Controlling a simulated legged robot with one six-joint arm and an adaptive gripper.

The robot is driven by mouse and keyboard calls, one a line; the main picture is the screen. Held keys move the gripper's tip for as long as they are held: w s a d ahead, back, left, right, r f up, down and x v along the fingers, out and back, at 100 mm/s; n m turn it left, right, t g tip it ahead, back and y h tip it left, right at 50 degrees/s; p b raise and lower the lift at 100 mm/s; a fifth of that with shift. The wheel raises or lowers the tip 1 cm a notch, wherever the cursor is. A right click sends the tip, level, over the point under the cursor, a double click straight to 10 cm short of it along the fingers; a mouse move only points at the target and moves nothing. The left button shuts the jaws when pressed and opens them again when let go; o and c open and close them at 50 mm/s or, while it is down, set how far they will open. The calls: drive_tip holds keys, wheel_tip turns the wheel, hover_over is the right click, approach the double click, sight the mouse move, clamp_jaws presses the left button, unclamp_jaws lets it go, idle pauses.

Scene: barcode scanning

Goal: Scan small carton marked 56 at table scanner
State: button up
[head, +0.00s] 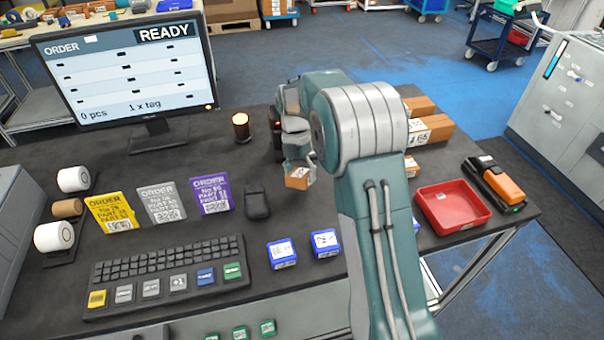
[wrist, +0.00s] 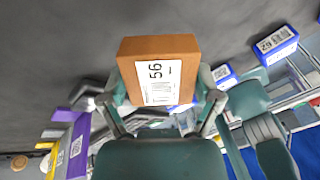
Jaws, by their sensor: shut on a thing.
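The small carton (wrist: 160,48) is brown with a white label reading 56 and a barcode, facing the wrist camera. My gripper (wrist: 165,98) is shut on it, with a finger at each side. In the head view the carton (head: 297,179) hangs below my gripper (head: 299,160), over the middle of the dark table (head: 215,143). A dark upright device with a red spot (head: 277,128) stands just left of my gripper, partly hidden; I cannot tell for sure whether it is the table scanner.
A monitor (head: 125,72) reads READY, 0 pcs. A small amber lamp (head: 241,127), order cards (head: 160,204), a keyboard (head: 165,273) and blue boxes (head: 282,254) stand on the table. Right are larger cartons (head: 430,130), a red tray (head: 428,220) and an orange-black device (head: 497,182).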

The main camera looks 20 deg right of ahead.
drive_tip(key=shift+w+f, duration=0.6)
drive_tip(key=s+r, duration=1)
drive_tip(key=s, duration=0.3)
